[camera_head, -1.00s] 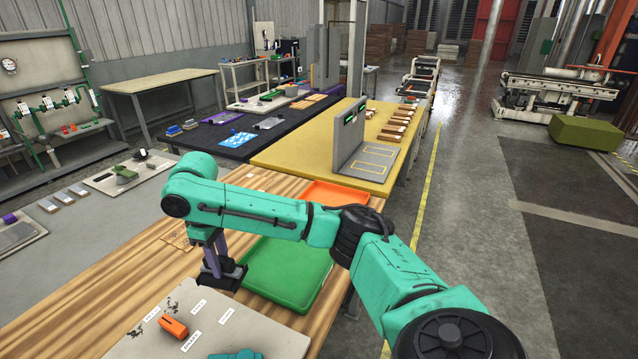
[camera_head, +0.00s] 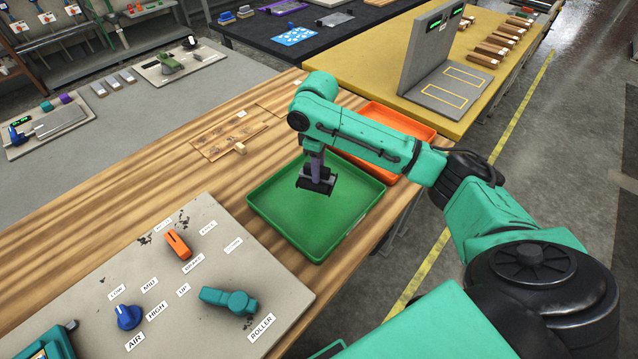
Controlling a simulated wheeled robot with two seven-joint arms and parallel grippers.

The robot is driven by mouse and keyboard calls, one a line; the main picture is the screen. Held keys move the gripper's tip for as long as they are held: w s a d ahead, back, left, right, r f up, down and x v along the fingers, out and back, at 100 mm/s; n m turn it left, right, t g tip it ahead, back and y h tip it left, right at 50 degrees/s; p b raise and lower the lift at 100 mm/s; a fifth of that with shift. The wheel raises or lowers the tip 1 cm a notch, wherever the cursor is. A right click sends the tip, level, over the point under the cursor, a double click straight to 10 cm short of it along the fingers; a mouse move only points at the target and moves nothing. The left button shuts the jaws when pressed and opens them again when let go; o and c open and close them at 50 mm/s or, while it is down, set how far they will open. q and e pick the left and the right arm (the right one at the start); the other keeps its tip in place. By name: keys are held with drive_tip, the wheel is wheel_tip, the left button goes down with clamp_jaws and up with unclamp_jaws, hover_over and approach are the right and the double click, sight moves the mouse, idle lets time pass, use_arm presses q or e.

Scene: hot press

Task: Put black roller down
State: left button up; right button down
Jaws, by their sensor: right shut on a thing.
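My right gripper (camera_head: 317,168) comes in from the right and points down over the green tray (camera_head: 275,225). It is shut on the black roller (camera_head: 316,185), a short dark piece at its lower end. The roller shows against the tray's floor near its middle; I cannot tell whether it touches the floor. The tray looks otherwise empty. My left gripper is not in view.
An orange tray (camera_head: 408,122) lies behind my right arm. A control panel (camera_head: 85,285) with an orange switch (camera_head: 178,244), a blue knob (camera_head: 127,317) and a teal lever (camera_head: 228,300) lies at the lower left. Wooden pieces (camera_head: 228,145) lie on the table.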

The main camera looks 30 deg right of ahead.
wheel_tip(320, 180, down, 6)
drive_tip(key=shift+s+a+r+p, duration=0.1)
drive_tip(key=shift+r+p, duration=0.1)
drive_tip(key=shift+p, duration=0.1)
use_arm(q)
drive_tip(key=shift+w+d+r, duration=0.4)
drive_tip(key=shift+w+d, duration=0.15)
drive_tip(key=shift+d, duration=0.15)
use_arm(e)
drive_tip(key=shift+f, duration=0.25)
drive_tip(key=shift+f, duration=0.1)
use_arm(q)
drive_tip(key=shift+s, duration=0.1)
use_arm(e)
drive_tip(key=shift+f, duration=0.1)
